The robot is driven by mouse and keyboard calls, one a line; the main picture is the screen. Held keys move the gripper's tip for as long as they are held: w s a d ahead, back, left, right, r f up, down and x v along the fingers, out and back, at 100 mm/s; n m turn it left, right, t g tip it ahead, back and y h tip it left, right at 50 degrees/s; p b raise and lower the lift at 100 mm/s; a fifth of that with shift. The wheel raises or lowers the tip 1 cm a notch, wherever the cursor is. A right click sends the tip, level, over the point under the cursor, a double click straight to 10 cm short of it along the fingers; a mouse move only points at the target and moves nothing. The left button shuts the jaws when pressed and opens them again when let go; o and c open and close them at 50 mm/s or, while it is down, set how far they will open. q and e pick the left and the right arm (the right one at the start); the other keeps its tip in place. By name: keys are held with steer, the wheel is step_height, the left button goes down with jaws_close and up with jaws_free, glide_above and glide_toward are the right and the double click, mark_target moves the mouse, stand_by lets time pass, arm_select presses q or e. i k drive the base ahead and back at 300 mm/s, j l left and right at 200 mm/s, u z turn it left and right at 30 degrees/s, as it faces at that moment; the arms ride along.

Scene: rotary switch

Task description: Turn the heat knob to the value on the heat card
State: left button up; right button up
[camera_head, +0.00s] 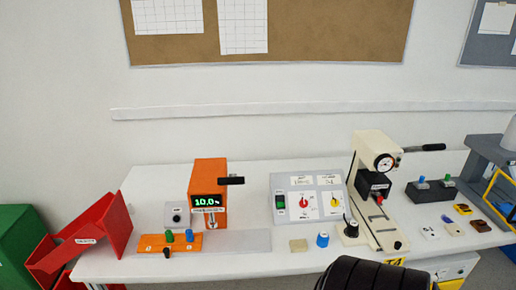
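A light grey control box (314,218) lies on the white table near the middle. It has a red knob (303,202) on a white dial and a yellow knob (334,202) on another white dial to its right. A small card (301,181) sits above the red knob and another card (328,180) above the yellow knob. Their print is too small to read surely, so I cannot tell which is the heat card. The knob pointers are also too small to read. A green switch (280,201) is at the box's left. Neither of my grippers is in view.
A cream press (370,180) stands right of the box. An orange device (209,185) with a green display stands left. A blue cap (322,240) and a beige block (298,245) lie in front. A black rounded object (372,274) cuts into the bottom edge.

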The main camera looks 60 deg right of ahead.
mark_target(303, 203)
steer(key=z, duration=2.25)
